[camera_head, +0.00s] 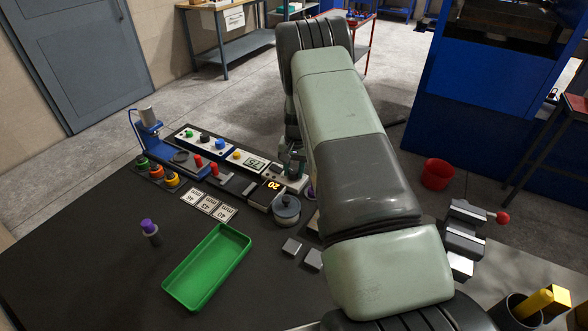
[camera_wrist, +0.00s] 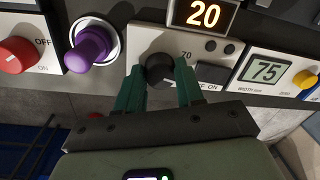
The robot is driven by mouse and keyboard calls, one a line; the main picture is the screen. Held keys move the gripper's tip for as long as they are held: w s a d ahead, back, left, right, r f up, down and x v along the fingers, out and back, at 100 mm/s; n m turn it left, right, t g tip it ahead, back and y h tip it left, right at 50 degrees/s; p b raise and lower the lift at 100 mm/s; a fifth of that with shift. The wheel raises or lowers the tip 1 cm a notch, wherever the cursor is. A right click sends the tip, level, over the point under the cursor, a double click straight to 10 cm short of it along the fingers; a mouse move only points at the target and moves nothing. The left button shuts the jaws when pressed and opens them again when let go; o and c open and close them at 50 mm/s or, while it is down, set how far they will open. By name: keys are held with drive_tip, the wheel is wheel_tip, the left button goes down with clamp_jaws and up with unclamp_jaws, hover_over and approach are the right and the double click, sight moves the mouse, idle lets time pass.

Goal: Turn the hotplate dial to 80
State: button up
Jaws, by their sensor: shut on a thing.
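The hotplate (camera_head: 260,197) is on the dark table, with a lit display (camera_head: 274,185) reading 20. In the wrist view the same display (camera_wrist: 204,14) also reads 20, above a pale panel. The dial (camera_wrist: 160,68) is a dark round knob on that panel. A printed 70 shows at its upper right; most other marks are hidden. My gripper (camera_wrist: 160,76) is shut on the dial, one green finger on each side. In the head view my arm hides much of the gripper and the dial.
A purple knob (camera_wrist: 92,44) and a red knob (camera_wrist: 16,55) sit left of the dial. A second display (camera_wrist: 266,70) reading 75 is to the right. A green tray (camera_head: 207,267) is on the near table.

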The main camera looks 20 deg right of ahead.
sight(296, 171)
idle(0.5)
drive_tip(key=o, duration=1)
drive_tip(key=r, duration=1)
drive_tip(key=shift+s+d+r, duration=0.15)
drive_tip(key=shift+d+r, duration=0.1)
drive_tip(key=shift+r, duration=0.15)
